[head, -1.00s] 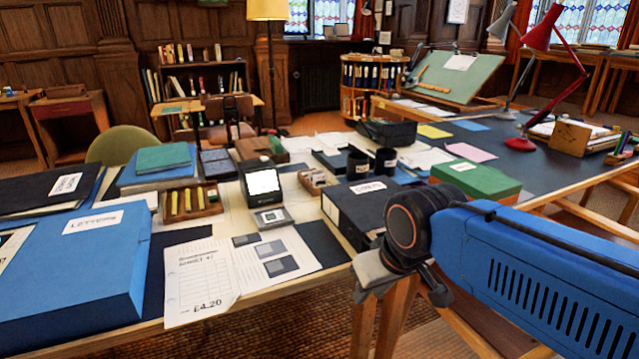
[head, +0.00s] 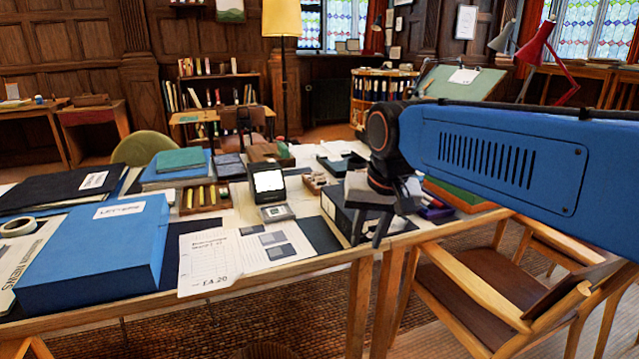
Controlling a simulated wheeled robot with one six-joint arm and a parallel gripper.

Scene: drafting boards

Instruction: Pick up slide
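A small grey square with a darker middle (head: 276,213), which looks like the slide, lies on the table just in front of a black viewer (head: 268,183) with a lit white screen. My gripper (head: 366,243) hangs to the right of it, in front of the dark file box (head: 338,212). Its two dark fingers point down, stand apart and look empty. The gripper is clear of the slide and hides part of the box.
A printed price sheet (head: 207,264) and a sheet with grey squares (head: 265,248) lie at the table's front edge. A blue letters box (head: 95,250) stands left, beside a tray of yellow sticks (head: 202,198). A wooden chair (head: 490,285) stands at right.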

